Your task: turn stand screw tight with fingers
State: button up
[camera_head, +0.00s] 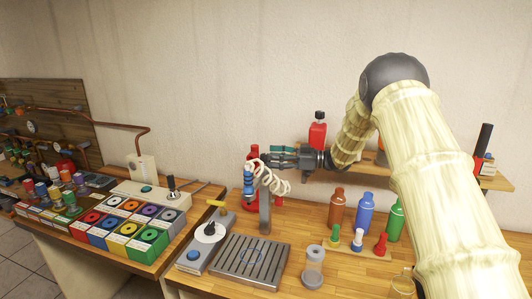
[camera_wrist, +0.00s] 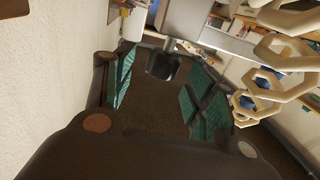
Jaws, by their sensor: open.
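My gripper (camera_head: 275,158) is at the top of the grey upright stand (camera_head: 265,212) on the wooden bench, reaching in from the right. In the wrist view its green-padded fingers (camera_wrist: 160,82) are spread apart. A dark knob, apparently the stand screw (camera_wrist: 162,66), shows on a grey part between the far ends of the fingers. I cannot tell whether either finger touches it. In the head view the screw cannot be made out behind my gripper and the coil.
A beige coiled cord (camera_head: 272,180) hangs close below my gripper and fills the right of the wrist view. A wall shelf (camera_head: 495,183) is behind.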

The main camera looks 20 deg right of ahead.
aim_at(265, 155)
jog(key=shift+p+x, duration=0.55)
jog(key=shift+x, duration=1.3)
jog(key=shift+s, duration=0.1)
jog(key=c, duration=1)
jog(key=shift+d, duration=0.2)
jog(key=shift+c, duration=0.3)
jog(key=shift+a, duration=0.15)
